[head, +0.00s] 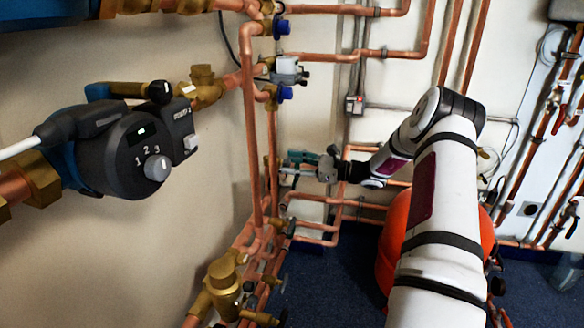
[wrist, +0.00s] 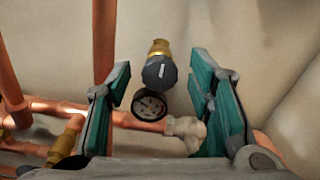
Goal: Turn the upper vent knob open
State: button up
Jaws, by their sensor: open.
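In the wrist view a dark grey round knob (wrist: 160,72) with a white line mark sits on a brass fitting (wrist: 159,47). I cannot tell for sure that it is the upper vent knob. My gripper (wrist: 160,98) is open, with one teal finger pad to the left of the knob and one to the right. The knob appears in the gap between the fingers, with no visible contact. A round dial gauge (wrist: 149,105) shows just below the knob. In the head view my gripper (head: 297,167) is beside the copper pipes near the wall; the knob cannot be made out there.
A copper pipe (wrist: 132,121) runs across behind the fingers, with a pale grey lumpy fitting (wrist: 186,130) near the right finger. A vertical pipe (wrist: 104,45) rises behind the left finger. In the head view a pump (head: 130,150) is at left and an orange vessel (head: 394,235) stands behind my arm.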

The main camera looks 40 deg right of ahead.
jog(key=shift+w+a, duration=0.15)
grip_shut()
